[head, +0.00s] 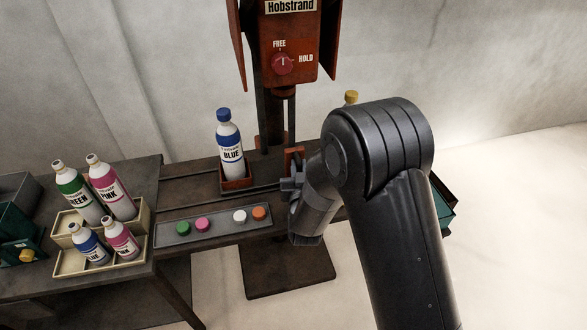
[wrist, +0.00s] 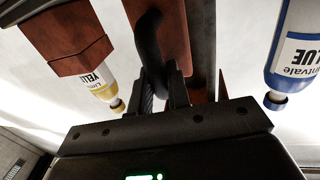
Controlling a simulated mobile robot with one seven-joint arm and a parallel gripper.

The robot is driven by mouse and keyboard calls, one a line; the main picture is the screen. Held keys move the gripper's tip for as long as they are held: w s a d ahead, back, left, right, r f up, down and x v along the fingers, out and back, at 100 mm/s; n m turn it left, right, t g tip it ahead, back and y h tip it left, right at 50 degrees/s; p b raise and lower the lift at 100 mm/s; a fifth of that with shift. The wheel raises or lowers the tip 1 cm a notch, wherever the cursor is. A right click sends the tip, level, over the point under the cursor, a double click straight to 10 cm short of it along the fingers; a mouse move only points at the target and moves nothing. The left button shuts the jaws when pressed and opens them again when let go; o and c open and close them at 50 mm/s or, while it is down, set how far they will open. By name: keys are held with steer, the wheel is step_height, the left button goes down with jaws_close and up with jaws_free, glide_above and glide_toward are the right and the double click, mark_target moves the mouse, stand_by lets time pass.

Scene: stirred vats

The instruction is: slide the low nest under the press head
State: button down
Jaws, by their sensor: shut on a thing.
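The red press (head: 290,30) stands at the back centre, its head above the bench between two bottles. Its knob (head: 283,63) appears turned to FREE. A blue-labelled capped bottle (head: 230,148) stands upright in a low red nest (head: 237,183), left of the press column. A yellow-capped bottle (head: 351,97) is mostly hidden behind my arm; in the wrist view it sits in a red-brown nest (wrist: 65,35). My gripper (head: 290,185) is at the bench's front, right of the blue bottle, shut on a dark curved handle (wrist: 150,40) by a reddish upright plate (wrist: 180,25).
A grey tray (head: 165,240) with several coloured caps lies in front of the blue bottle. Cream crates (head: 143,222) of bottles stand at left, beside green bins (head: 15,225). Another green bin (head: 443,215) shows right of my arm. Dark rails (head: 190,172) run along the bench.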

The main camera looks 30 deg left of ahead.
steer(key=w+d, duration=1.1)
steer(key=w, duration=0.1)
steer(key=shift+d+r, duration=0.25)
steer(key=shift+d, duration=0.2)
steer(key=c, duration=1.7)
jaws_free()
steer(key=shift+w, duration=0.1)
steer(key=shift+c, duration=0.2)
steer(key=shift+o, duration=1.4)
steer(key=v, duration=1.1)
steer(key=shift+f, duration=0.1)
